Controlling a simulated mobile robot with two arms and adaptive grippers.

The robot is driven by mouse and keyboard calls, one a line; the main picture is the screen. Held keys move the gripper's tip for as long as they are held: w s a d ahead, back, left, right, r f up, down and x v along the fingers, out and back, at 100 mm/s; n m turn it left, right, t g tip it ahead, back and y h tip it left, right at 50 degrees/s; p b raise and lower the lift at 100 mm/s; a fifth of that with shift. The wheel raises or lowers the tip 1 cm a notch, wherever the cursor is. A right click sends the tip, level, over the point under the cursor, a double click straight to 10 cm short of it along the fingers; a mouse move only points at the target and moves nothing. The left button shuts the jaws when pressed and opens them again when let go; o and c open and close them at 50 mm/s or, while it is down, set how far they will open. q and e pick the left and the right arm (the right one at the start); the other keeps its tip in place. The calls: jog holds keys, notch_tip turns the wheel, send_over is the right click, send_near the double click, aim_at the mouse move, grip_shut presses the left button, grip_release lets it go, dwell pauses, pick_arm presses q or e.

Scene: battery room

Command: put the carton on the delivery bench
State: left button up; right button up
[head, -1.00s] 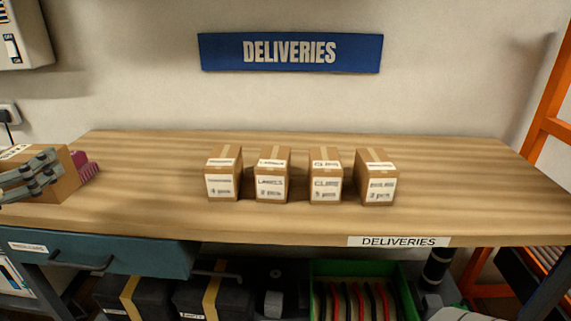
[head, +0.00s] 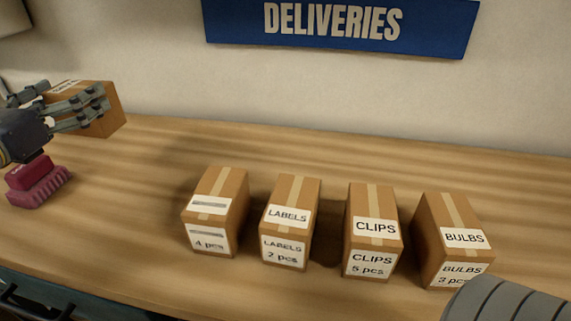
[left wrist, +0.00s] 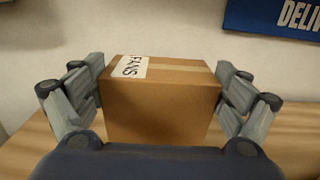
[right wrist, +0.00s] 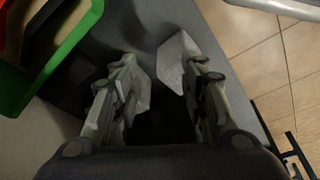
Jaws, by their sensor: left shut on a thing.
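The carton (head: 116,104) is a brown box with a white label that reads FANS in the left wrist view (left wrist: 160,115). My left gripper (head: 92,104) is shut on it, with fingers along both sides. The carton appears held above the far left part of the wooden delivery bench (head: 130,175); the exact gap is unclear. My right gripper (right wrist: 155,75) is empty, its fingers apart, low near a grey surface.
Several similar cartons stand in a row on the bench: one with an unreadable name (head: 232,205), LABELS (head: 297,200), CLIPS (head: 372,205) and BULBS (head: 444,210). Bench behind the row is clear.

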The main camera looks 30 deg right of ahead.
pick_arm(q)
notch_tip(320, 180, down, 6)
jog(key=shift+r+b, duration=0.15)
jog(key=shift+b, duration=0.35)
jog(key=shift+f+b, duration=0.35)
jog(key=shift+f, duration=1.7)
pick_arm(e)
jog(key=w+v, duration=0.1)
jog(key=v, duration=0.5)
jog(key=shift+w+r, duration=0.25)
jog(key=shift+w, duration=0.05)
pick_arm(q)
jog(key=shift+f, duration=0.1)
jog(key=o, duration=1.1)
jog(key=shift+f, duration=0.1)
jog(key=shift+c, duration=0.2)
pick_arm(e)
jog(key=shift+r, duration=0.2)
